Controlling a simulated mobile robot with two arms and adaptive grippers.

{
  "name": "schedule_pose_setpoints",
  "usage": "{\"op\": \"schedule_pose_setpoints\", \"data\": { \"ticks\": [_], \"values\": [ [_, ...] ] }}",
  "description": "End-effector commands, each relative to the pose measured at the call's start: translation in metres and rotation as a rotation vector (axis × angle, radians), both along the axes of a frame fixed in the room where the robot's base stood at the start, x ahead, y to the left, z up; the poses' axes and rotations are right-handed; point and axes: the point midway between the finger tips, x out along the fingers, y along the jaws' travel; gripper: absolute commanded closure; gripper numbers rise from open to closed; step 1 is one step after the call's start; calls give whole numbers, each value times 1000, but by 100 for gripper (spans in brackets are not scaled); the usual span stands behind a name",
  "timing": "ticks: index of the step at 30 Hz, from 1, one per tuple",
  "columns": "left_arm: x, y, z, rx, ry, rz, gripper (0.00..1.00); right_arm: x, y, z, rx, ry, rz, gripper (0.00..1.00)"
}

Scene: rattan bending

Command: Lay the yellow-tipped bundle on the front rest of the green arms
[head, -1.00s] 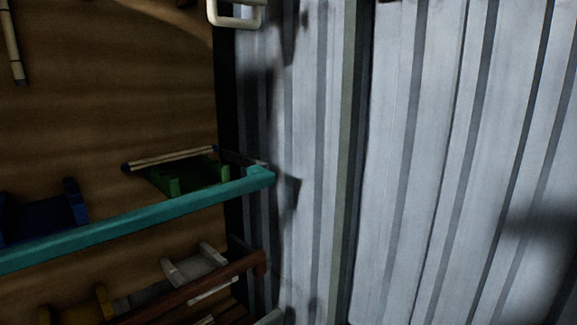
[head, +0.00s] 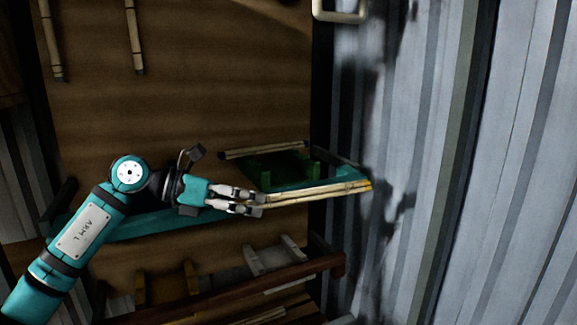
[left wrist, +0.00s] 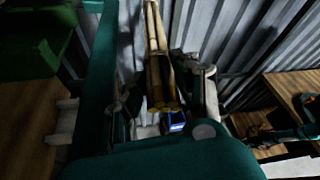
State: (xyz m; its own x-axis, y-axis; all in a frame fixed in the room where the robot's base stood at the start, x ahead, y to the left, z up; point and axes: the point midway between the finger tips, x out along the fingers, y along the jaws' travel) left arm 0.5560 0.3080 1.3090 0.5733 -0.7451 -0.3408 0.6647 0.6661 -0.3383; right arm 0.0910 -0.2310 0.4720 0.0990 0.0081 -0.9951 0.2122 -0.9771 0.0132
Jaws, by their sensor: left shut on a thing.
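The yellow-tipped bundle (head: 315,193) is a set of pale rods with a yellow end at the right. My left gripper (head: 255,204) is shut on its left end and holds it roughly level. The bundle also shows in the left wrist view (left wrist: 154,40), running away from between the fingers (left wrist: 163,95). The green arms (head: 285,164) stand just behind the bundle, above the teal rail (head: 150,225). In the head view the bundle crosses in front of that rail; I cannot tell whether it touches anything. My right gripper is not in view.
A dark-tipped bundle (head: 262,149) lies at the back of the green arms. Grey arms (head: 273,255) and yellow arms (head: 166,284) stand lower, behind a red-brown rail (head: 240,293). A corrugated metal wall (head: 430,200) stands close to the right of the bundle.

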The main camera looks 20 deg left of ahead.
Motion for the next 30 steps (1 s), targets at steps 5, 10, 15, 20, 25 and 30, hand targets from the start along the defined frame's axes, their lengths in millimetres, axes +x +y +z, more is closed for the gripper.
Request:
{"op": "schedule_pose_setpoints", "data": {
  "ticks": [5,10,15,20,25,30],
  "values": [
    [1,32,47,-8,0,63,100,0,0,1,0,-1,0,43],
    [7,46,61,-14,6,80,100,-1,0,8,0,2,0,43],
    [39,67,63,-21,8,81,100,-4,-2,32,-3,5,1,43],
    [70,87,58,-19,7,79,100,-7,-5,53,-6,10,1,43],
    [97,106,54,-17,5,80,100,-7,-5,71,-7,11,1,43],
    [119,121,51,-16,4,81,100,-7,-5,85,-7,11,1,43]
  ]
}}
